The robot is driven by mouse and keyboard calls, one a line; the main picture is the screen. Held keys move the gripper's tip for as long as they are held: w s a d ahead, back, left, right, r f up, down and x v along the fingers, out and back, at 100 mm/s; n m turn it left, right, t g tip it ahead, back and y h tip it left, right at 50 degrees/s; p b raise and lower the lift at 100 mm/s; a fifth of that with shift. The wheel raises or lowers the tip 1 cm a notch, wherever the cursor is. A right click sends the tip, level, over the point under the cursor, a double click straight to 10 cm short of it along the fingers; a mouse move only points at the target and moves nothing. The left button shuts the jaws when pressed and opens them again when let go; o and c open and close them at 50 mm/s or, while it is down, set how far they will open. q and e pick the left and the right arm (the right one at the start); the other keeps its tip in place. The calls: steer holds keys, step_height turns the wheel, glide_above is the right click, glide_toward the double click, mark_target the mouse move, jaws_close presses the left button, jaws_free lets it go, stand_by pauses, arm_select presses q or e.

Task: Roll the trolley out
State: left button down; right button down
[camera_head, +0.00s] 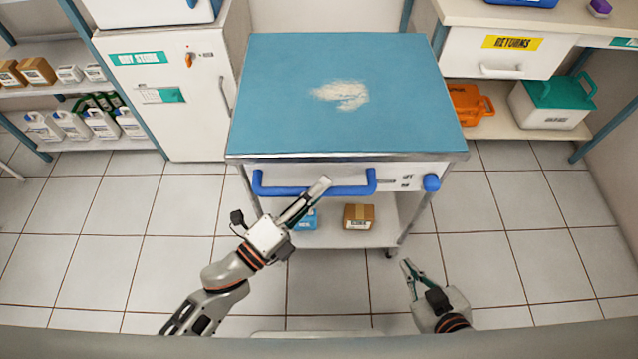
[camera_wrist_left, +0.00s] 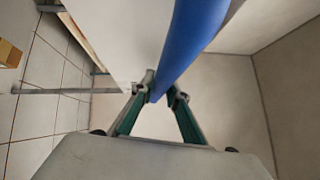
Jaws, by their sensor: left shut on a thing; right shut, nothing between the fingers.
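The trolley (camera_head: 280,80) has a blue top with a pale worn patch and stands between a white cabinet and a counter. A blue bar handle (camera_head: 345,190) runs along its front. My left gripper (camera_head: 318,190) is at this handle; in the left wrist view its fingers (camera_wrist_left: 162,95) are shut on the blue handle (camera_wrist_left: 190,45). My right gripper (camera_head: 407,268) is shut and empty, low in front of the trolley's right side and apart from it. A small brown box (camera_head: 359,216) and a blue box (camera_head: 305,221) sit on the trolley's lower shelf.
A white cabinet (camera_head: 170,90) stands close on the trolley's left. On the right are a drawer labelled RETURNS (camera_head: 505,52), an orange case (camera_head: 468,103) and a green-lidded box (camera_head: 552,100). The tiled floor (camera_head: 110,255) is clear on both sides in front.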

arm_select(q)
steer(key=shift+s+d+f, duration=0.1)
steer(key=shift+s+f, duration=0.05)
steer(key=shift+s, duration=0.1)
steer(key=c, duration=2.3)
jaws_free()
steer(key=shift+c, duration=0.2)
steer(key=o, duration=0.4)
steer(key=shift+s, duration=0.15)
steer(key=shift+s+a, duration=0.1)
steer(key=shift+a, duration=0.25)
steer(key=v, duration=1.1)
steer(key=shift+s+a, duration=0.1)
steer(key=shift+a, duration=0.05)
